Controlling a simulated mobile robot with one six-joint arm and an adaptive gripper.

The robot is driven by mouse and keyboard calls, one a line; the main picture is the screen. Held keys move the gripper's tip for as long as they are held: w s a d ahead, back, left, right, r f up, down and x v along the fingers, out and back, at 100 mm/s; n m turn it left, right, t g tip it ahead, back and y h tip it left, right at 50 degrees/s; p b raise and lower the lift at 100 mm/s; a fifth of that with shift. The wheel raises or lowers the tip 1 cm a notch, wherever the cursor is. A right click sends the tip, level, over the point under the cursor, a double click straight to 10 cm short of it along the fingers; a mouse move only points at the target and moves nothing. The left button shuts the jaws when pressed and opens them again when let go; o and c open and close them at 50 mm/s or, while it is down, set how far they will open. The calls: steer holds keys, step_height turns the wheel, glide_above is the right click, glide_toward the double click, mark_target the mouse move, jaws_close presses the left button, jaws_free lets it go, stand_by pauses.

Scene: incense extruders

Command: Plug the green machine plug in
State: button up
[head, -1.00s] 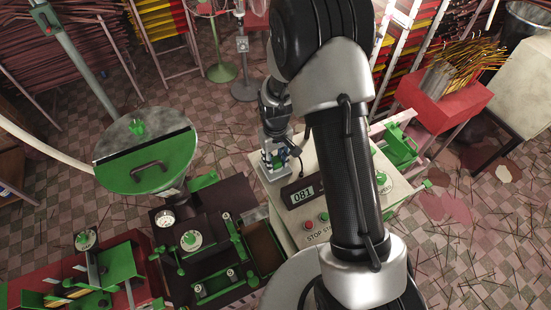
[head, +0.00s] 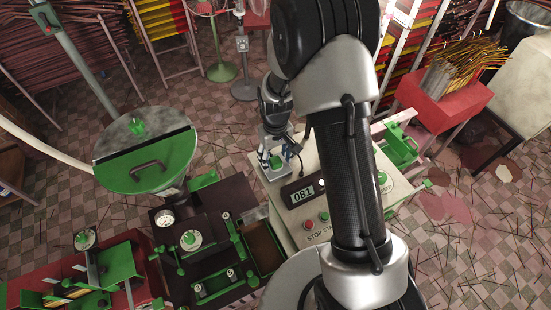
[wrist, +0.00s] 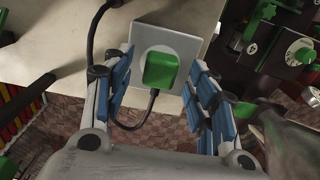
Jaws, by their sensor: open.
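The green plug (wrist: 160,70) sits against a white square socket plate (wrist: 178,42) on the machine's cream top, in the wrist view. A black cable leaves its lower end and curves up to the left. I cannot tell how deep it sits. My gripper (wrist: 157,80) is open, its blue-padded fingers on either side of the plug with gaps to both. In the head view, my gripper (head: 272,153) is over the back left corner of the cream machine (head: 303,169), and the green plug (head: 277,162) shows partly between the fingers.
The machine front has a display (head: 302,192) and red and green buttons. A green-lidded round hopper (head: 150,175) and dark green-fitted machines stand to the left. A red box with incense sticks (head: 445,98) is at the right. Sticks litter the tiled floor.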

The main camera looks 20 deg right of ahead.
step_height(320, 180, up, 11)
stand_by(0.3)
steer(key=shift+f, duration=0.1)
stand_by(0.4)
